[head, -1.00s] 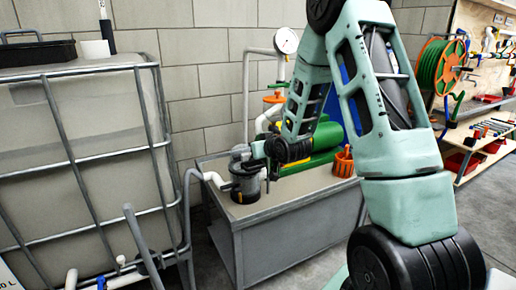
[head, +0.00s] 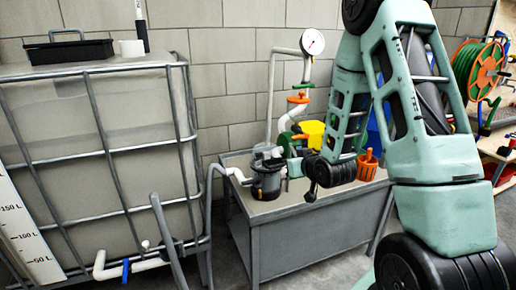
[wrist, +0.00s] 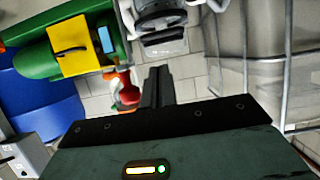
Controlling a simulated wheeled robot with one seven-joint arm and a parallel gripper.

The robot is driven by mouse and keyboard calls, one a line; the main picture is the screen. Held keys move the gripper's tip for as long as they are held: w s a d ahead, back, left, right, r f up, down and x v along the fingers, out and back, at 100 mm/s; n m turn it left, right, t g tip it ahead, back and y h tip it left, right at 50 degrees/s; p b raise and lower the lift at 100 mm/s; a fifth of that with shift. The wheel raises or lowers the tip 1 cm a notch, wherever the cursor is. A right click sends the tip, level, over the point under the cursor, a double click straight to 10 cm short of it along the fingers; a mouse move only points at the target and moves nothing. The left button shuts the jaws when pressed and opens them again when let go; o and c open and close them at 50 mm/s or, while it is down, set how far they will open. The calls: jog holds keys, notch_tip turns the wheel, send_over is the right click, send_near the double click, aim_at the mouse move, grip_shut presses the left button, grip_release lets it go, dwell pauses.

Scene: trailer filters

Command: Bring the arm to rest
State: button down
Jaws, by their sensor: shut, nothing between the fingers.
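My arm comes down from the upper right of the head view. Its end is low over the grey bench (head: 300,213), just right of the dark filter housing (head: 267,182). My gripper (wrist: 160,72) shows clearly in the wrist view, its two dark fingers together with nothing between them. A dark housing with a clear rim (wrist: 162,22) lies beyond the fingertips, apart from them.
A caged tank (head: 100,160) stands left, with a black tray (head: 68,51) on top. A green pump with a yellow box (head: 312,132), an orange cup (head: 367,166) and a gauge (head: 312,42) are near my arm. A hose reel (head: 482,70) hangs right.

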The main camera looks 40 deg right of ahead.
jog(key=s+a+n+g+y, duration=0.2)
jog(key=a+n+g+y, duration=0.2)
jog(key=a, duration=1.6)
jog(key=s+a+r+n+g+y, duration=0.1)
jog(key=s+a+n+g, duration=0.15)
jog(key=s+a, duration=0.45)
jog(key=s+a+r+n+g, duration=0.2)
jog(key=s+a+g, duration=0.2)
jog(key=s+a, duration=0.35)
jog(key=s+a+r+n+g, duration=0.2)
jog(key=s, duration=0.8)
notch_tip(320, 180, up, 17)
jog(key=s+h+p, duration=0.1)
jog(key=p, duration=1.5)
jog(key=shift+f+p, duration=0.2)
jog(key=shift+p, duration=0.15)
jog(key=shift+s+g, duration=0.1)
jog(key=shift+g, duration=0.15)
